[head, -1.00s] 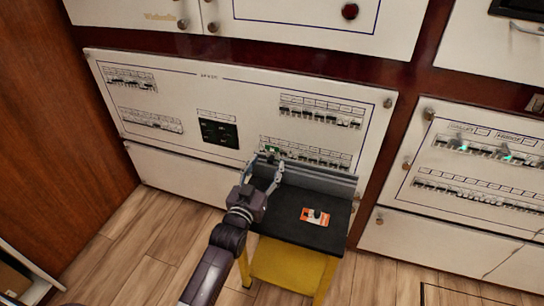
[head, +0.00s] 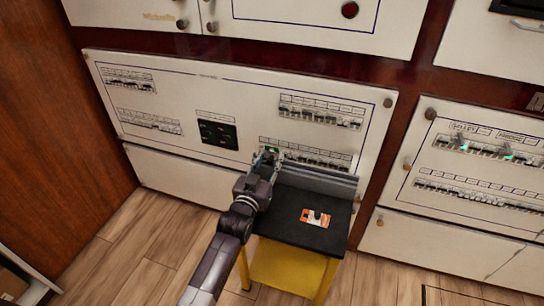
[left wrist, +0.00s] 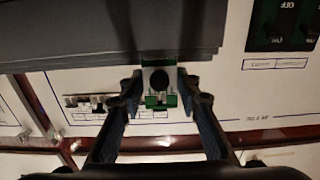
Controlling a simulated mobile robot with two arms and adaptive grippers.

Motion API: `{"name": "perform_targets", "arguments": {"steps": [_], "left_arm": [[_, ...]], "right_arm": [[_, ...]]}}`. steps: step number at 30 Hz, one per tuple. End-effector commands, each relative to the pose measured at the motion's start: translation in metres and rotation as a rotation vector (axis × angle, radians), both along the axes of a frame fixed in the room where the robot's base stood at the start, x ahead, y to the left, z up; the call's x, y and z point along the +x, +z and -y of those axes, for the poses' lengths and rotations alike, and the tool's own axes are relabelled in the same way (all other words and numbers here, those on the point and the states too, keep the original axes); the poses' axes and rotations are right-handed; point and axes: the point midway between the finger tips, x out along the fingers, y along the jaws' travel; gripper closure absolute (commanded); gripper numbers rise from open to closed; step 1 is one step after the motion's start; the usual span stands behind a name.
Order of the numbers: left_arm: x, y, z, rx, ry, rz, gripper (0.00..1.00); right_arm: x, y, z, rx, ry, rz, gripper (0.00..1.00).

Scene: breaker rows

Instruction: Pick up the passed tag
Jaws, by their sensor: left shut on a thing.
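The passed tag is a small green and white piece with a dark round spot, showing in the left wrist view (left wrist: 160,88). It stands at the edge of a grey rack (head: 318,181) at the back of a small black-topped stand (head: 290,212). My left gripper (head: 268,156) is at the rack's left end, and its fingers are shut on the tag from both sides. In the head view the tag is mostly hidden by the fingers. My right gripper is not in view.
An orange and white tag (head: 315,217) with a black knob lies on the stand. Behind the rack is a white breaker panel (head: 180,88) with rows of switches, close to my left gripper. Another breaker panel (head: 480,165) is at the right. Wooden floor lies open at the left.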

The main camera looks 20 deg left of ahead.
Motion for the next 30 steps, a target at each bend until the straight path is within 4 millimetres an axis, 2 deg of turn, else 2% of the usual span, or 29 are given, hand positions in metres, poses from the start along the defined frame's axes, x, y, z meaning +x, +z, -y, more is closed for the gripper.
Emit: {"name": "perform_targets", "arguments": {"steps": [8, 14, 20, 30], "left_arm": [[0.0, 0.003, 0.0, 0.0, 0.0, 0.001, 0.83], [0.0, 0.022, 0.0, 0.0, 0.0, 0.003, 0.83], [0.0, 0.054, 0.0, 0.0, 0.0, 0.004, 0.83], [0.0, 0.132, 0.0, 0.0, 0.0, 0.005, 0.83]], "right_arm": [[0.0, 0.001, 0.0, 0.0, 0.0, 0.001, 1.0], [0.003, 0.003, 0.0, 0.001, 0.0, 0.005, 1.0], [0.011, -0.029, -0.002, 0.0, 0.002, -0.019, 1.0], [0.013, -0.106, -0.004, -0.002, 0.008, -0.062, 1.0]]}}
